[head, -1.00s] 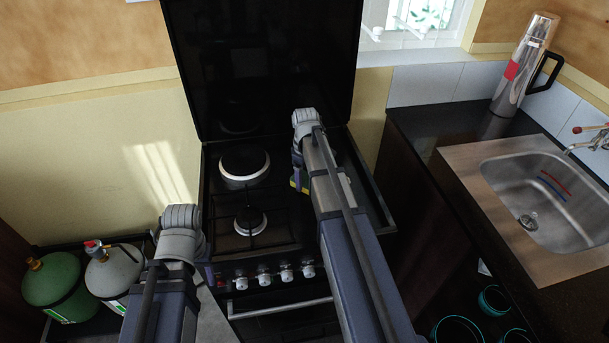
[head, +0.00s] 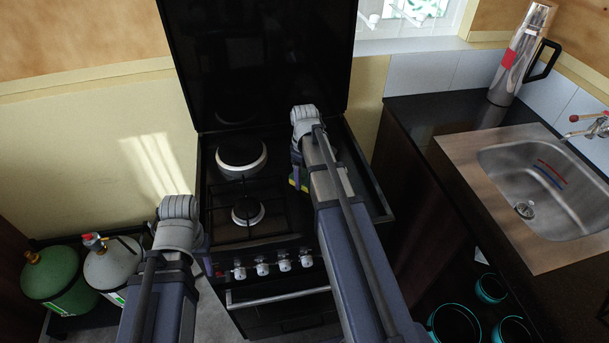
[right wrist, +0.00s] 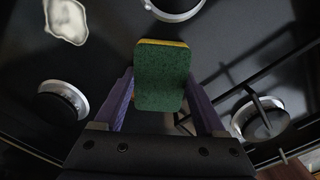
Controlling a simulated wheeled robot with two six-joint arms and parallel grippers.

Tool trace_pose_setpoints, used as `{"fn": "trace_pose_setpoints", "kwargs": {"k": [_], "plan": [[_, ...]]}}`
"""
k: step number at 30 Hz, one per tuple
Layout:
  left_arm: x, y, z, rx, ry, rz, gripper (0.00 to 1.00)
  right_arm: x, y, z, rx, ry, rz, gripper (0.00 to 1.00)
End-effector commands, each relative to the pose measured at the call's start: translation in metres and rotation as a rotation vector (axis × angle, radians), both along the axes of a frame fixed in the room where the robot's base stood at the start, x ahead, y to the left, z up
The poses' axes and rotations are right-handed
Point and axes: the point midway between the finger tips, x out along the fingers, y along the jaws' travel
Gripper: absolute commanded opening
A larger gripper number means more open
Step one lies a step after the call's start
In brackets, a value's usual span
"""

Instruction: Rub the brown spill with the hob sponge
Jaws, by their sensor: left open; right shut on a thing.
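The hob sponge, green with a yellow layer (right wrist: 163,80), is held between the purple fingers of my right gripper (right wrist: 163,112). In the head view, only a yellow-green bit of the sponge (head: 299,184) shows beside my right arm, over the right part of the hob (head: 225,205). In the right wrist view, a pale irregular patch with a brownish rim (right wrist: 66,20) lies on the black hob top, apart from the sponge at upper left. It may be the spill. The arm hides that area in the head view. My left gripper (head: 203,243) is open at the hob's front left corner, mostly hidden by its wrist.
Raised burners (head: 241,157) and a wire pan support (head: 270,221) stand on the hob. The black lid (head: 260,65) stands upright behind. Knobs (head: 262,269) line the front. Gas cylinders (head: 54,278) stand at left. A counter with a sink (head: 545,190) and a flask (head: 519,62) is at right.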

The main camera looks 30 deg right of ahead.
Motion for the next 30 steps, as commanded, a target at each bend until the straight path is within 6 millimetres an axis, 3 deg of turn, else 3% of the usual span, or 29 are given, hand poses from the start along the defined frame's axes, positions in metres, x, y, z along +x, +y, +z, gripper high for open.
{"fn": "trace_pose_setpoints", "kwargs": {"k": [12,22,30], "plan": [[0.0,0.0,-0.003,0.0,0.0,0.0,0.5,0.033,-0.008,-0.003,-0.001,-0.004,0.0,0.28],[0.0,0.0,-0.003,0.0,0.0,0.0,0.5,0.04,-0.01,-0.003,-0.002,-0.007,0.0,0.28],[0.0,0.0,-0.001,0.0,0.0,0.0,0.5,0.062,-0.015,-0.001,-0.002,-0.007,0.0,0.28]]}}
